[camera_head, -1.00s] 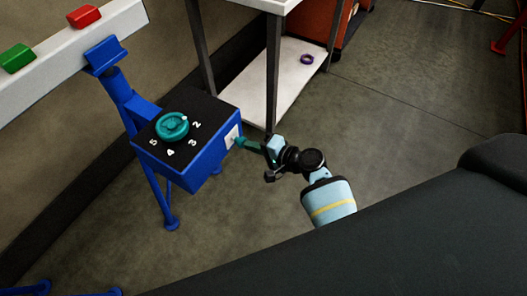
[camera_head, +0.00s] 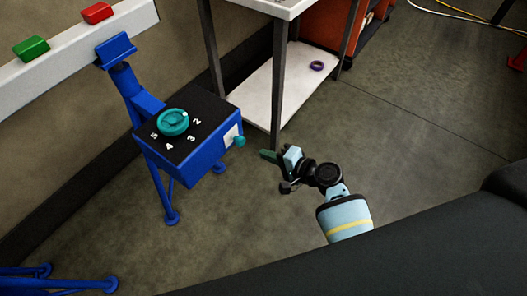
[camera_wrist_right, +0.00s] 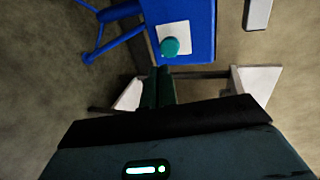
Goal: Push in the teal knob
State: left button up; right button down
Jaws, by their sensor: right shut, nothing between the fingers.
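The teal knob (camera_head: 239,141) sticks out from a white plate on the right side of a blue box (camera_head: 205,160). In the right wrist view the round teal knob (camera_wrist_right: 170,46) shows on its white plate, ahead of the fingertips. My right gripper (camera_head: 267,155) is shut and empty, a short gap to the right of the knob. Its dark green fingers also show together in the right wrist view (camera_wrist_right: 158,84). A teal dial (camera_head: 173,122) with white numbers around it sits on the box's black top. My left gripper is not in view.
A metal table with a white lower shelf (camera_head: 270,95) stands behind the box, a purple ring (camera_head: 317,66) on the shelf. A white beam (camera_head: 75,50) at upper left bears a green block (camera_head: 31,46) and a red block (camera_head: 96,13). Floor right of my arm is clear.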

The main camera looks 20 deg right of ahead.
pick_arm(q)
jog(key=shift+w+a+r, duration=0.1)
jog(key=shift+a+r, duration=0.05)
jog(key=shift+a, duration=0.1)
pick_arm(e)
jog(key=v, duration=0.7)
jog(key=shift+r, duration=0.15)
jog(key=shift+s+d, duration=0.1)
jog(key=shift+s, duration=0.05)
